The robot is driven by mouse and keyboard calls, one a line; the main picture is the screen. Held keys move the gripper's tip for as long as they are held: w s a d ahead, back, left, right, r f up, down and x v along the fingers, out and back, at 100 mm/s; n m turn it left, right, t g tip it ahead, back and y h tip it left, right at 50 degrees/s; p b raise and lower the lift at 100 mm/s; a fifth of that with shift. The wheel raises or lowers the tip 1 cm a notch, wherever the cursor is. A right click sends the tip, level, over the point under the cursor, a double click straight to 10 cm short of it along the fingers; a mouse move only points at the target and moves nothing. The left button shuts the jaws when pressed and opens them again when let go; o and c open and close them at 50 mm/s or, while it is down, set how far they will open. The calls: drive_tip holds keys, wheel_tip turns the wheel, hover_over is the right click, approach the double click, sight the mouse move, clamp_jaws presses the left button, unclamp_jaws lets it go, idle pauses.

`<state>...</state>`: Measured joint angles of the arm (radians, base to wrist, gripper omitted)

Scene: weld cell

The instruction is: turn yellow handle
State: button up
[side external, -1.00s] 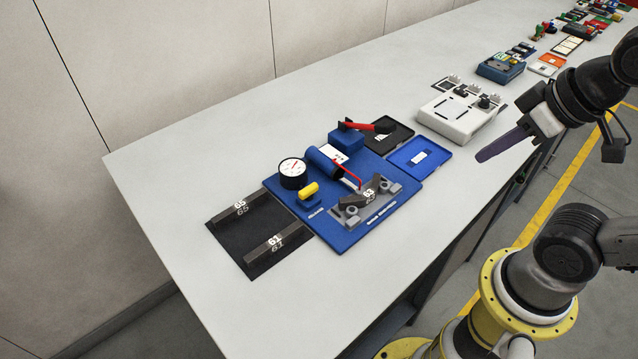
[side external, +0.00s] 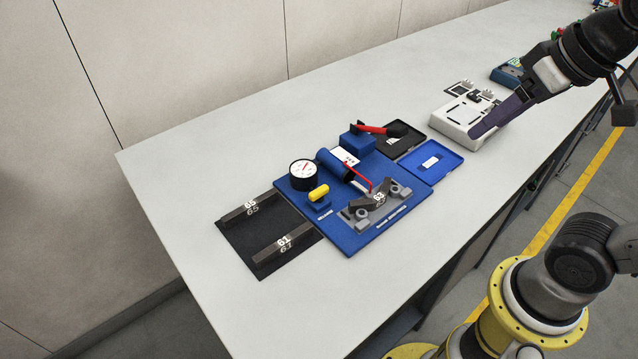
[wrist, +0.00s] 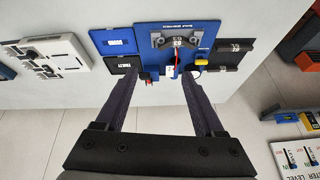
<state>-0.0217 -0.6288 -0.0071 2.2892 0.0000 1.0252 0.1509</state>
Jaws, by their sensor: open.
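The yellow handle (side external: 318,192) is a short rounded bar on a small blue base, on the blue board (side external: 352,240) just below a round white gauge (side external: 303,174). In the wrist view the yellow handle (wrist: 201,62) shows small, beyond the tip of the right finger. My gripper (side external: 478,132) is up and to the right of the board in the side view, in front of the white box. In the wrist view my gripper (wrist: 158,85) has its two long dark fingers spread apart, with nothing between them. It is well apart from the handle.
The board also carries a blue cylinder (side external: 336,166), a red lever (side external: 370,129) and a clamp with part 63 (side external: 378,198). Blue (side external: 433,172) and black trays lie beside it. A black mat (side external: 245,250) holds bars 61 and 65. The white box (side external: 452,112) stands right. The front table is clear.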

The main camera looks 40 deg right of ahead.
drive_tip(key=shift+o, duration=0.9)
drive_tip(key=w+a+r+g, duration=0.1)
drive_tip(key=w+a+r, duration=0.1)
drive_tip(key=w, duration=0.6)
drive_tip(key=shift+a+r, duration=0.3)
drive_tip(key=shift+r, duration=0.3)
drive_tip(key=n+g, duration=0.1)
drive_tip(key=g, duration=0.3)
hover_over(319, 190)
wheel_tip(319, 190, down, 11)
wheel_tip(319, 190, down, 13)
drive_tip(key=shift+f, duration=0.15)
drive_tip(key=c, duration=1.4)
